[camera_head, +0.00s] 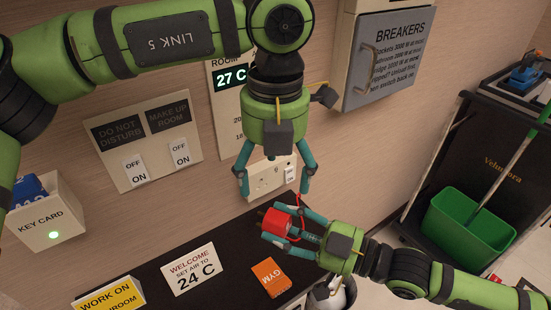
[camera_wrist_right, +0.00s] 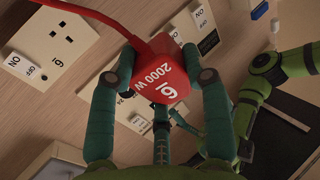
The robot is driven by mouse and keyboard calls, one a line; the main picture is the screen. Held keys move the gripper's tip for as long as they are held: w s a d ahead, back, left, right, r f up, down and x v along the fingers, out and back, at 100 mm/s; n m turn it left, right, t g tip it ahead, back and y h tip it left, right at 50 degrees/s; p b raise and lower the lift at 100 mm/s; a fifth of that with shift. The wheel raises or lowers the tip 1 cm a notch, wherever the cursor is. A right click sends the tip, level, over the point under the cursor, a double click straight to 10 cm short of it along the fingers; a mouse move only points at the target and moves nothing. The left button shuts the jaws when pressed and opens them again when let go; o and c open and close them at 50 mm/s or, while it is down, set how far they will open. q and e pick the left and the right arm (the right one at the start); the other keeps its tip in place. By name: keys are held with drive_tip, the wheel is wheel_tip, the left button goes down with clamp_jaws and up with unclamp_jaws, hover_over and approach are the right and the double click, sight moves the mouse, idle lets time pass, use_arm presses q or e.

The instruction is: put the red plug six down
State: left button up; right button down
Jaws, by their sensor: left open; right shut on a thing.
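The red plug six (camera_head: 277,222), marked "2000 W" and an underlined 6 in the right wrist view (camera_wrist_right: 168,78), is held between the fingers of my right gripper (camera_head: 283,226). It is above the dark counter (camera_head: 235,244), in front of the wall. Its red cord runs up in the head view and toward the upper left in the wrist view. My left gripper (camera_head: 273,188) is open and empty, pointing down in front of the wall socket, just above the plug. The wall socket (camera_head: 264,181) is partly hidden by its fingers.
A metal kettle (camera_head: 332,297) is partly hidden below my right arm. A cart with a green bucket (camera_head: 468,224) stands right.

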sight(274, 212)
use_arm(q)
wheel_tip(274, 212, down, 10)
drive_tip(key=shift+r, duration=0.15)
idle(0.3)
drive_tip(key=c, duration=1.3)
use_arm(e)
drive_tip(key=c, duration=0.9)
unclamp_jaws()
use_arm(q)
drive_tip(key=shift+c, duration=1.2)
use_arm(e)
drive_tip(key=o, duration=0.4)
